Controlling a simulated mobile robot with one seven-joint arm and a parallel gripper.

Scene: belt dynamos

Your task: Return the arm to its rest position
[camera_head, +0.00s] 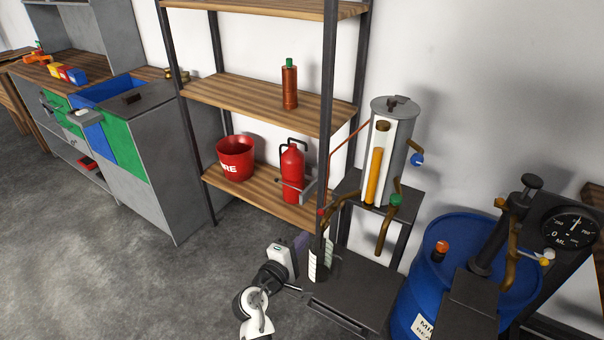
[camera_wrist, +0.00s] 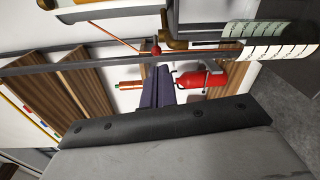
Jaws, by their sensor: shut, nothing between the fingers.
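My white and dark arm (camera_head: 268,287) is folded low at the bottom middle of the head view. My gripper (camera_head: 301,241) is beside the front post of the shelf. In the wrist view my gripper (camera_wrist: 158,84) shows as purple-grey fingers, close together with nothing between them. The fingers point toward the shelf, with a red extinguisher (camera_wrist: 202,78) seen beyond them. I cannot tell the exact gap between my gripper and the post.
The wooden shelf (camera_head: 262,103) holds a red bucket (camera_head: 236,158), an extinguisher (camera_head: 292,174) and a copper cylinder (camera_head: 290,86). A clear marked vessel (camera_head: 313,264) stands close right of my gripper. A blue barrel (camera_head: 420,290) stands right. Floor (camera_head: 90,260) is free left.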

